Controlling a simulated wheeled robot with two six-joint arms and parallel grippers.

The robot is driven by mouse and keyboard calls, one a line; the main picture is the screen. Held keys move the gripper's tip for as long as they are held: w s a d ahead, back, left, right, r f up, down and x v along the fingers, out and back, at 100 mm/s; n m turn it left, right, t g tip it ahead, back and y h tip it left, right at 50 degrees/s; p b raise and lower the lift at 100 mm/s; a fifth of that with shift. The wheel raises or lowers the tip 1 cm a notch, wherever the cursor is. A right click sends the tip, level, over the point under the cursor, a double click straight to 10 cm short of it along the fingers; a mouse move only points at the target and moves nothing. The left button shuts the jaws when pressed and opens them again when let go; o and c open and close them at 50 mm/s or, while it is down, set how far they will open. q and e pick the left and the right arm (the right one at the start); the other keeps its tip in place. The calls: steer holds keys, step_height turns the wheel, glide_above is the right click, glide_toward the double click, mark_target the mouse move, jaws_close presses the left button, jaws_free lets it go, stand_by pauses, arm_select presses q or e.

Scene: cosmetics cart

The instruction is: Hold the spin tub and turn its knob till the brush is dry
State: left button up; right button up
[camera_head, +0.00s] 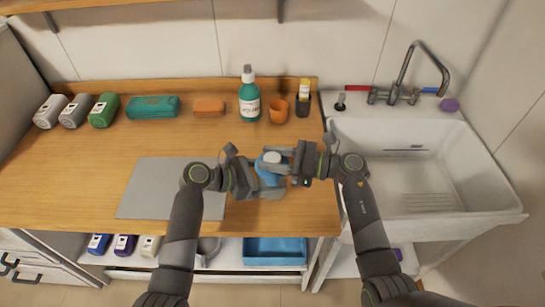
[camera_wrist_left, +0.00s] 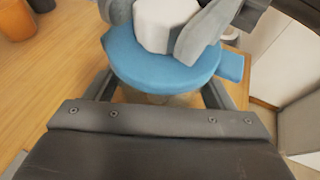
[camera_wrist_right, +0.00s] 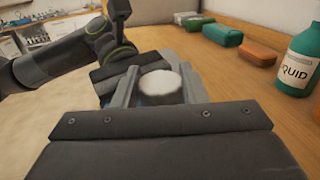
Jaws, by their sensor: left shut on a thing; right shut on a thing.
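The spin tub has a blue lid (camera_head: 267,173) and stands near the front edge of the wooden counter. Its white knob (camera_head: 272,157) sits on top of the lid. In the left wrist view the lid (camera_wrist_left: 165,65) covers most of the tub body, and the knob (camera_wrist_left: 165,22) rises from its middle. My left gripper (camera_head: 271,190) is low and shut around the tub body under the lid. My right gripper (camera_head: 276,158) is above it, shut on the knob, which also shows between its fingers in the right wrist view (camera_wrist_right: 160,82). I cannot see a brush.
A grey mat (camera_head: 150,190) lies to the left. Behind stand a teal bottle (camera_head: 248,100), an orange cup (camera_head: 278,109) and a dark yellow-topped container (camera_head: 303,105). Several cases line the back left. A white sink (camera_head: 440,190) is at the right. A blue bin (camera_head: 275,250) is below.

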mark_target(273, 157)
steer(key=n+g, duration=0.2)
steer(key=g, duration=0.1)
steer(key=n+g, duration=0.2)
steer(key=g, duration=0.1)
steer(key=shift+w+n+g, duration=0.1)
steer(key=shift+n+g, duration=0.2)
steer(key=shift+g, duration=0.1)
steer(key=shift+f+n+g+h, duration=0.1)
steer(key=shift+n+g+h, duration=0.4)
steer(key=shift+n+g, duration=0.85)
steer(key=shift+g+h, duration=0.3)
steer(key=shift+g, duration=0.75)
steer(key=o, duration=1)
steer(key=shift+c, duration=0.2)
steer(key=shift+n, duration=0.25)
steer(key=shift+d+r, duration=0.1)
steer(key=shift+r, duration=4.95)
